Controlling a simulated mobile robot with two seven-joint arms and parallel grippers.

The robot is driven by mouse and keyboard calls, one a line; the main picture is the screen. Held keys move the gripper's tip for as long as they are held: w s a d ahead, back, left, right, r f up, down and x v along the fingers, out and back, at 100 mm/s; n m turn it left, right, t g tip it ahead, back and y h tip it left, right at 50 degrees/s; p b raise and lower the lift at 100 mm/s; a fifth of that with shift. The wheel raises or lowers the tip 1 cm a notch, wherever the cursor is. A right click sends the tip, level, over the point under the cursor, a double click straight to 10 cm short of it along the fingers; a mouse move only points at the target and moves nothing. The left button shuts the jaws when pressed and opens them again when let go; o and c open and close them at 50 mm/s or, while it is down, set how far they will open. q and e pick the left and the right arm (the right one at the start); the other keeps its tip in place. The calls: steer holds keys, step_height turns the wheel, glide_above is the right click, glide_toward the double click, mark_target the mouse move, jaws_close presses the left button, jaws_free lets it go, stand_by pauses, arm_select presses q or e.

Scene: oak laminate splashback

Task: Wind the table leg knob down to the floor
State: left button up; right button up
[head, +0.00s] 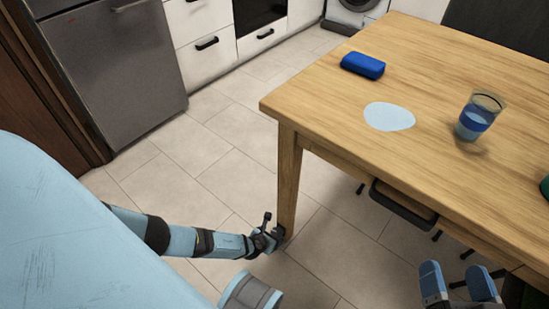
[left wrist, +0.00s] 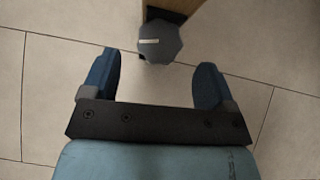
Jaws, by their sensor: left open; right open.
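The wooden table leg (head: 289,180) stands at the table's near left corner. It also shows at the top of the left wrist view (left wrist: 172,6). The dark grey, many-sided knob (left wrist: 160,44) is at the leg's foot, with a small pale mark on it. In the head view the knob (head: 279,233) is partly hidden by my gripper. My left gripper (left wrist: 153,80) is open, low near the floor. The knob lies ahead, between the lines of its two fingers, and is not gripped. My right gripper (head: 458,284) is open and empty beside the table's near side.
A dark-edged drawer or tray (head: 403,205) hangs under the table edge. Tiled floor (head: 215,165) is clear left of the leg.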

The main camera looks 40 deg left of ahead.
mark_target(276, 233)
arm_select(q)
steer(key=shift+b+x, duration=0.4)
steer(key=shift+x, duration=0.65)
steer(key=shift+w+f+b, duration=0.5)
arm_select(e)
steer(key=shift+w+d+f+n+g, duration=0.15)
steer(key=shift+f+n, duration=0.1)
steer(key=shift+f, duration=0.4)
steer(key=shift+w+a+f+n+g, duration=0.15)
steer(key=shift+f+n, duration=0.1)
steer(key=shift+f, duration=0.4)
steer(key=shift+s+d, duration=0.1)
